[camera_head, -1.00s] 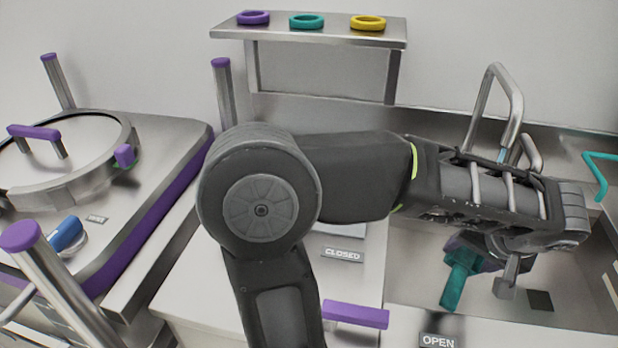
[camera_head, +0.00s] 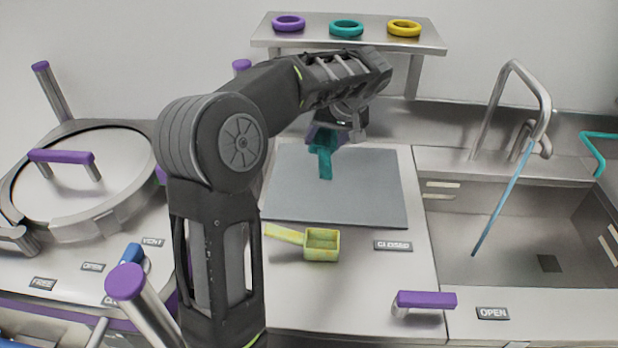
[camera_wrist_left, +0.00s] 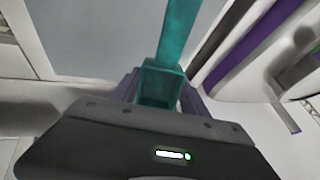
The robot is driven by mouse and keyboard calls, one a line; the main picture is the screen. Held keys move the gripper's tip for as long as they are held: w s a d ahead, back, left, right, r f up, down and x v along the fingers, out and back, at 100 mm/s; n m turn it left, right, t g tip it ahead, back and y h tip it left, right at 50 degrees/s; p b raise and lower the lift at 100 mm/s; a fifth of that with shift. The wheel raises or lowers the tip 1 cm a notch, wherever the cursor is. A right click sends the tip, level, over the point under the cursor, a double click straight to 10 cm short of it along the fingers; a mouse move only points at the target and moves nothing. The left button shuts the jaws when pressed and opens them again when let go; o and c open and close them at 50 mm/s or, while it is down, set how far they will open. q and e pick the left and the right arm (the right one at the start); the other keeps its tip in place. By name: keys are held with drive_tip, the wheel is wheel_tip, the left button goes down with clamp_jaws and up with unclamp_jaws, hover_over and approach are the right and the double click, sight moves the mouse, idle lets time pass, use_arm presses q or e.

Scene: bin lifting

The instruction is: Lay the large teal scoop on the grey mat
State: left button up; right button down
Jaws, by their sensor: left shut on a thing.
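The large teal scoop (camera_head: 325,163) is in my left gripper (camera_head: 326,138), which is shut on it. The scoop points down over the back of the grey mat (camera_head: 370,197); I cannot tell whether it touches the mat. In the left wrist view the teal scoop (camera_wrist_left: 178,35) runs up from between the fingers (camera_wrist_left: 160,82), with the grey mat (camera_wrist_left: 95,30) behind it. My right gripper is not in view.
A yellow scoop (camera_head: 321,244) lies on the counter in front of the mat. A sink (camera_head: 520,235) with a tap (camera_head: 515,90) is at right. A shelf (camera_head: 350,40) with three rings stands behind. A lidded kettle (camera_head: 85,180) is at left.

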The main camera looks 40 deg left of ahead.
use_arm(q)
drive_tip(key=shift+w+d, duration=0.15)
drive_tip(key=shift+d, duration=0.05)
drive_tip(key=shift+a+f, duration=0.1)
drive_tip(key=shift+f, duration=0.15)
wheel_tip(320, 180, down, 6)
drive_tip(key=shift+r+p, duration=0.15)
drive_tip(key=shift+p, duration=0.3)
wheel_tip(320, 180, down, 4)
drive_tip(key=shift+r+p, duration=0.2)
drive_tip(key=shift+p, duration=0.2)
drive_tip(key=shift+f, duration=0.1)
drive_tip(key=shift+f+b, duration=0.2)
drive_tip(key=shift+b, duration=0.15)
drive_tip(key=o, duration=1.4)
drive_tip(key=shift+r, duration=0.1)
